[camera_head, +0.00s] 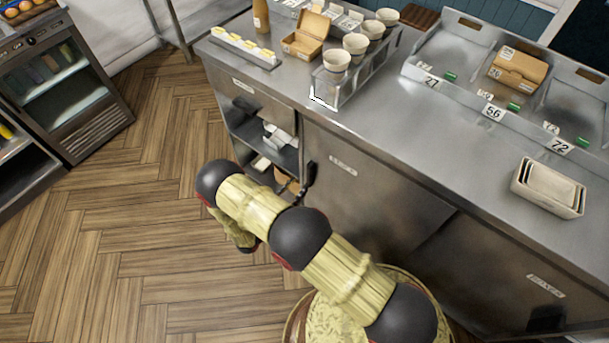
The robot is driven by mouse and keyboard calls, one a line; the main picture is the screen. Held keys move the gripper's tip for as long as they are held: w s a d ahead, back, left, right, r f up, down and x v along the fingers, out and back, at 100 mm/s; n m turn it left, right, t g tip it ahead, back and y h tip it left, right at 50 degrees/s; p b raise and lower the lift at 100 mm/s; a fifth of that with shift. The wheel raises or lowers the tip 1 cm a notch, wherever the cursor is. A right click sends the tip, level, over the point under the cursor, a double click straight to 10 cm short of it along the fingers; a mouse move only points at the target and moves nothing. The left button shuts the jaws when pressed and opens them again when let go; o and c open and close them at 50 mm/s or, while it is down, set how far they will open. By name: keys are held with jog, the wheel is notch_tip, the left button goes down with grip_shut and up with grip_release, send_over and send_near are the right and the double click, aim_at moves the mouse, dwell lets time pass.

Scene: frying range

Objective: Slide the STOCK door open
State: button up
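The steel counter has a sliding door panel (375,205) with a small label (343,165) that is too small to read surely; it looks like the STOCK door. A dark upright handle (310,173) is at its left edge. Left of the door, an open compartment (265,145) shows shelves with pale and brown items. My arm crosses in front of the counter. My gripper (288,182) seems to be the dark part just left of the handle, partly hidden behind my arm. I cannot tell whether it touches the handle or how far its fingers are open.
The counter top (420,140) holds a cup rack (350,85), a cardboard box (305,35), stacked trays (548,188) and numbered bins (480,85). A glass-front fridge (70,90) stands left. Wooden floor (150,200) between is clear.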

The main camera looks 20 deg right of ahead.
aim_at(308, 175)
jog(key=b+x, duration=0.1)
jog(key=x, duration=0.6)
jog(key=shift+b, duration=0.3)
jog(key=shift+c, duration=0.6)
jog(key=c, duration=0.8)
jog(key=shift+f, duration=0.1)
